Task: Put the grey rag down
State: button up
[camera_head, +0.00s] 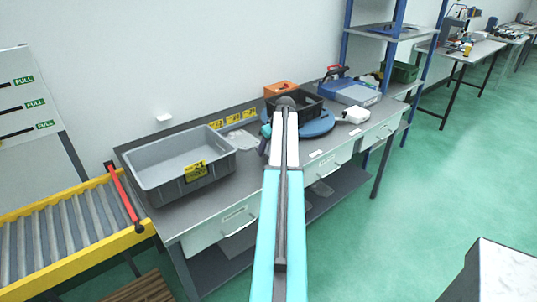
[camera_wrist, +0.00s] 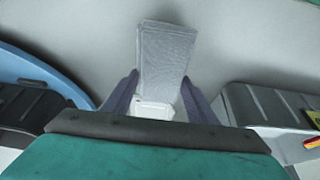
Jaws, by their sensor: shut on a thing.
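The grey rag (camera_wrist: 165,55) shows in the wrist view as a flat, finely textured grey piece. My gripper (camera_wrist: 157,92) is shut on it, with a dark purple finger on each side. A small whitish thing (camera_wrist: 155,109) shows between the fingers below the rag; I cannot tell what it is. In the head view my arm hides most of the gripper, which is over the bench between the grey crate and the blue round plate. I cannot make out the rag there.
The workbench (camera_head: 205,222) holds a grey crate (camera_head: 168,187) on the left. A blue round plate (camera_head: 318,124) carries a black bin (camera_head: 309,103). A roller conveyor (camera_head: 65,228) adjoins the bench on the left.

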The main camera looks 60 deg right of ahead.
dwell(0.3)
jog(key=shift+f+p, duration=0.75)
jog(key=shift+f, duration=1)
jog(key=shift+f, duration=0.2)
jog(key=o, duration=0.9)
jog(key=shift+r, duration=0.1)
jog(key=shift+b+v, duration=1.35)
jog(key=shift+v, duration=4.75)
jog(key=shift+r, duration=0.15)
